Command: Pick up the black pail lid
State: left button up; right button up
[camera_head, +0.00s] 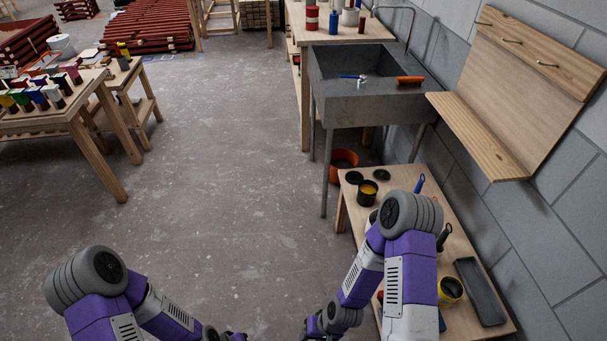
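Two flat black discs that look like lids lie on the low wooden table at the right: a black lid (355,177) near its far left corner and a second black disc (382,175) just right of it. I cannot tell which is the pail lid. A dark open pot (367,191) with yellow inside stands just in front of them. My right gripper (313,328) is low at the bottom edge, left of the low table and well short of the discs. My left gripper (232,337) is mostly cut off by the bottom edge. Neither gripper's fingers show clearly.
An orange bucket (343,160) stands under the grey sink (380,103). A wooden wall shelf (480,133) juts out at right. The floor at centre is clear.

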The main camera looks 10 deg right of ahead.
aim_at(353, 177)
jog(key=u, duration=0.2)
jog(key=i, duration=2.95)
jog(key=z, duration=3.35)
jog(key=i, duration=0.55)
